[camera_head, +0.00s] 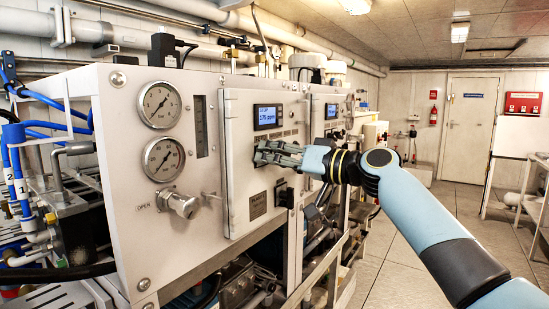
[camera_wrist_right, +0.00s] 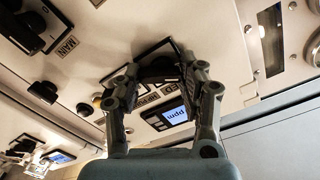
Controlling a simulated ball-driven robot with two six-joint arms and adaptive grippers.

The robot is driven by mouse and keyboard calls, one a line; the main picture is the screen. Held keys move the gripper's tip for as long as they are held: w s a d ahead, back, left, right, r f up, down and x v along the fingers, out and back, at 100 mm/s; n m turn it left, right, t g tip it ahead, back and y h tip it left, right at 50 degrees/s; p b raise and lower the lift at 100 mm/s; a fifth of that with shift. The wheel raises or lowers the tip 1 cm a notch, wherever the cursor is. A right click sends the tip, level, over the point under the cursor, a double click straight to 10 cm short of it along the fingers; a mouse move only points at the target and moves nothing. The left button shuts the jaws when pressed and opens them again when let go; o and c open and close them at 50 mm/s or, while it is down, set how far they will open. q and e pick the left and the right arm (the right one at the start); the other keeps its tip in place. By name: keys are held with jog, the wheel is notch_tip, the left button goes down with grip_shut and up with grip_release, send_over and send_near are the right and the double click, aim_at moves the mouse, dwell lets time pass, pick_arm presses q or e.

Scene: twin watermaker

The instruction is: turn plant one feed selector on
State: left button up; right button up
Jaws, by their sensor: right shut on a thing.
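The plant one panel (camera_head: 240,185) is a white front with a lit blue display (camera_head: 267,117) and a dark plate that seems to read PLANT. My right gripper (camera_head: 262,153) reaches in from the right and touches this panel below the display. In the wrist view the fingers of my right gripper (camera_wrist_right: 158,75) are closed around a black selector knob (camera_wrist_right: 157,66) on a dark square plate. A label beside it is partly covered by a finger and seems to read FEED. The knob's pointing direction is hidden by the fingers. My left gripper is not in view.
Two round gauges (camera_head: 160,105) and a valve knob marked OPEN (camera_head: 182,205) are left of the panel. In the wrist view another black selector by a MAIN label (camera_wrist_right: 20,32) and a smaller black knob (camera_wrist_right: 43,91) sit nearby. The floor (camera_head: 400,235) at right is clear.

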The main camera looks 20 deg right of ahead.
jog(key=m+p, duration=0.3)
jog(key=m, duration=0.8)
jog(key=shift+a+f+m, duration=0.1)
jog(key=shift+m, duration=0.2)
jog(key=shift+p, duration=0.3)
dwell(0.4)
jog(key=o, duration=1.2)
jog(key=shift+c, duration=0.2)
